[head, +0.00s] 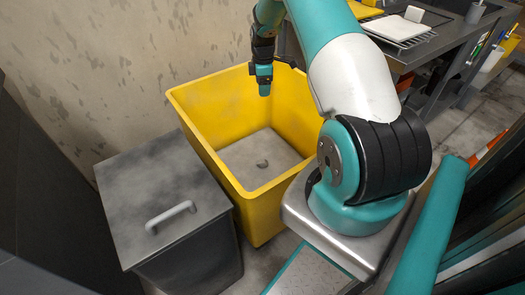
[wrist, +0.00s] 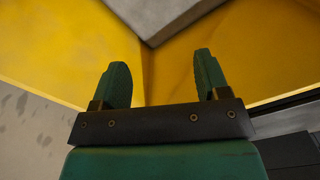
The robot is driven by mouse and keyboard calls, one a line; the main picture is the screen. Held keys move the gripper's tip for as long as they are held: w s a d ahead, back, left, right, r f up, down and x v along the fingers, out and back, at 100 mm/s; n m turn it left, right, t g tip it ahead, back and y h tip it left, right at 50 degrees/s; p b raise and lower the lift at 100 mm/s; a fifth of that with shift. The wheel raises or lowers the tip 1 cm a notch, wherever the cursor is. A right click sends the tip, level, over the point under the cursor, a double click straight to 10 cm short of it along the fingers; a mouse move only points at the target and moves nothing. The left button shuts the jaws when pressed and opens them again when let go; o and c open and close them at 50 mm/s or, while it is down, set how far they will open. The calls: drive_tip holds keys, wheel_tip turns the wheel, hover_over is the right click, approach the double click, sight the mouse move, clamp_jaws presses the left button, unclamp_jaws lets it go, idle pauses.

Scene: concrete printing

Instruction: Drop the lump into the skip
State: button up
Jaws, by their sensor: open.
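The yellow skip (head: 207,108) stands open-topped at the middle of the head view, with a grey bottom inside. A small dark grey lump (head: 262,163) lies on that bottom, near its middle. My gripper (head: 264,90) hangs over the rear part of the skip, apart from the lump. In the wrist view my gripper (wrist: 161,60) shows two green fingers spread wide with nothing between them. The skip's yellow inner walls (wrist: 60,45) and a corner of its grey bottom fill that view beyond the fingers. The lump does not show in the wrist view.
A dark grey lidded bin (head: 160,185) with a bar handle stands close left of the skip. A stained wall (head: 110,60) rises behind both. A metal workbench (head: 425,55) with a white block and tools is at the right, behind my arm.

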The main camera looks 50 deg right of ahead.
wheel_tip(320, 180, up, 12)
drive_tip(key=p, duration=0.1)
drive_tip(key=shift+r, duration=0.25)
drive_tip(key=s+a+r+y, duration=0.15)
drive_tip(key=a+r, duration=0.25)
drive_tip(key=a, duration=0.6)
drive_tip(key=s+a+r+m+t, duration=0.15)
drive_tip(key=a+r, duration=0.25)
drive_tip(key=a, duration=0.7)
drive_tip(key=s+a+r+n+y, duration=0.1)
drive_tip(key=s+a+r, duration=0.3)
drive_tip(key=a, duration=0.6)
drive_tip(key=s+a+r+m+g+y, duration=0.1)
drive_tip(key=s+a, duration=0.7)
drive_tip(key=s, duration=0.3)
drive_tip(key=s+a+r+m+g+y, duration=0.1)
drive_tip(key=s+a+r, duration=0.1)
drive_tip(key=s+a, duration=0.7)
wheel_tip(320, 180, up, 15)
drive_tip(key=d+p, duration=0.2)
drive_tip(key=p, duration=1.3)
drive_tip(key=shift+s+r+p, duration=0.2)
drive_tip(key=shift+s+p, duration=0.1)
drive_tip(key=shift+p, duration=0.1)
